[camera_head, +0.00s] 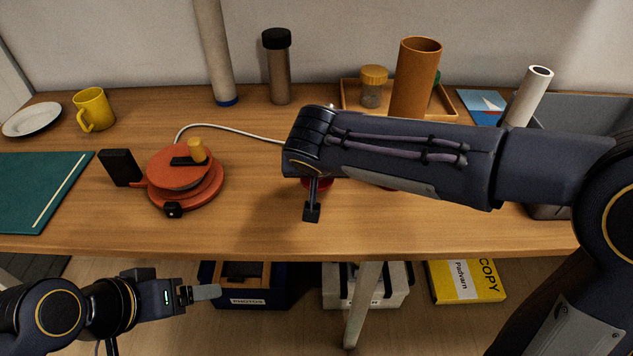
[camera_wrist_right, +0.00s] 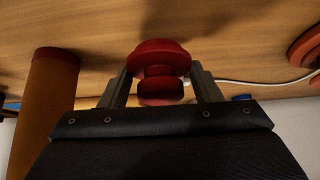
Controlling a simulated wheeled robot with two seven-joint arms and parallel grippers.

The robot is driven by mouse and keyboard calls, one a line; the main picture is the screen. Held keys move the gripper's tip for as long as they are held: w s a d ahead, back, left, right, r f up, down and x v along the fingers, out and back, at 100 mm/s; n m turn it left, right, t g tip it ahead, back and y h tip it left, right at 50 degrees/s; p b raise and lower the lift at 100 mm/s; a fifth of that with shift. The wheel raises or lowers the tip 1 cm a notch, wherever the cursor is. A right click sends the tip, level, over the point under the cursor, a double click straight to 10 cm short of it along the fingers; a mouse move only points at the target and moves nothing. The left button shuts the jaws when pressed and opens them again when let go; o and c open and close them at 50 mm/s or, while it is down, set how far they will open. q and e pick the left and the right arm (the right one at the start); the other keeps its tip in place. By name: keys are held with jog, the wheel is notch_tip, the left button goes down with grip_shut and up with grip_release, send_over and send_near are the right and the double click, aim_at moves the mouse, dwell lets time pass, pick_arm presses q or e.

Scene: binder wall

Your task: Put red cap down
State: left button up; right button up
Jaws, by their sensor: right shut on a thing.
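The red cap (camera_wrist_right: 160,58) is a round, stepped piece between the two fingers of my right gripper (camera_wrist_right: 160,88) in the right wrist view. The gripper is shut on it. In the head view only a sliver of the cap (camera_head: 318,184) shows beside my right gripper (camera_head: 312,200), low over the middle of the desk; the arm hides the rest. I cannot tell whether the cap touches the desk. My left gripper (camera_head: 203,292) is in front of the desk edge, away from the cap; its opening is unclear.
An orange-brown tube (camera_head: 415,75), open at the top, stands behind my right arm; its red base shows in the wrist view (camera_wrist_right: 57,53). An orange round device (camera_head: 186,180) with a white cable sits left. The wooden desk (camera_head: 255,225) is clear in front.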

jog(key=shift+w+f+b, duration=0.15)
jog(key=shift+f+b, duration=0.05)
jog(key=shift+f, duration=0.7)
jog(key=shift+w+f+b, duration=0.1)
jog(key=shift+f+b, duration=0.05)
jog(key=shift+f, duration=0.75)
jog(key=shift+f, duration=0.1)
jog(key=o, duration=0.9)
jog(key=shift+o, duration=0.2)
jog(key=shift+r, duration=0.2)
jog(key=p+v, duration=0.2)
jog(key=v, duration=1)
